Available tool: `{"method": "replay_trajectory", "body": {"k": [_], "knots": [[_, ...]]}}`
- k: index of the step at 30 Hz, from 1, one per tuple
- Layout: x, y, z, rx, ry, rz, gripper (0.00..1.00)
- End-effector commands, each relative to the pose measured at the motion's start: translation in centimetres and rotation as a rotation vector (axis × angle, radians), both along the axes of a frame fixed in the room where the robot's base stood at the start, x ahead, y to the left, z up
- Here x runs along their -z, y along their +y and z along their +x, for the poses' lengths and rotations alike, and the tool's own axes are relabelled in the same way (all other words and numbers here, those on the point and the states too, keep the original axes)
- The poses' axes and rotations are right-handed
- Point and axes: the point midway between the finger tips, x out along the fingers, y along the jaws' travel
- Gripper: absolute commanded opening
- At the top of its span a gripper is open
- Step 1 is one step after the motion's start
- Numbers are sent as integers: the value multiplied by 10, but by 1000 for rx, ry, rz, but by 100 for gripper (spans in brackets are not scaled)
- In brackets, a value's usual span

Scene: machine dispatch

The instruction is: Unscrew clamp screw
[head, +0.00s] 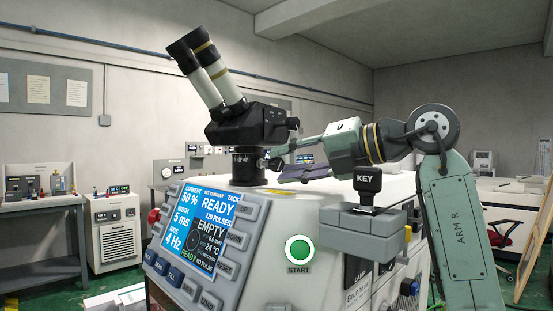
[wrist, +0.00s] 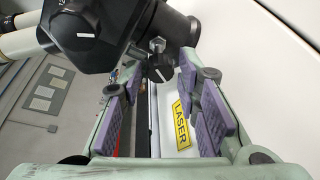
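The microscope (head: 237,120) stands on the white laser welder housing (head: 290,215) on a dark round neck (head: 247,168). A small screw (head: 263,163) sticks out of the right side of this neck. In the wrist view a dark knob (wrist: 160,68) and a small silver knob (wrist: 158,45) show below the microscope body. I cannot tell for certain which is the clamp screw. My gripper (head: 276,166) reaches from the right toward the neck. In the wrist view its purple-padded fingers (wrist: 154,92) are apart, with the dark knob between or just beyond their tips. Nothing is held.
The display panel (head: 205,232) and green start button (head: 299,249) face me on the machine's front. A key switch (head: 367,182) sits on a grey block below my arm. The microscope body closely overhangs the neck. A yellow laser label (wrist: 181,122) lies beyond my fingers.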

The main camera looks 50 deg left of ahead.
Motion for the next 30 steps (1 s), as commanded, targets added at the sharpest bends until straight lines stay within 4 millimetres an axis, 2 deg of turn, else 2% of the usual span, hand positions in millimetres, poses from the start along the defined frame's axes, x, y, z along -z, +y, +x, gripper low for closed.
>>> {"method": "replay_trajectory", "body": {"k": [3,6,17,30], "knots": [[2,16,-6,-3,1,0,30],[4,24,-8,0,0,1,30],[6,28,-10,1,0,1,30],[6,28,-9,0,0,0,1]]}}
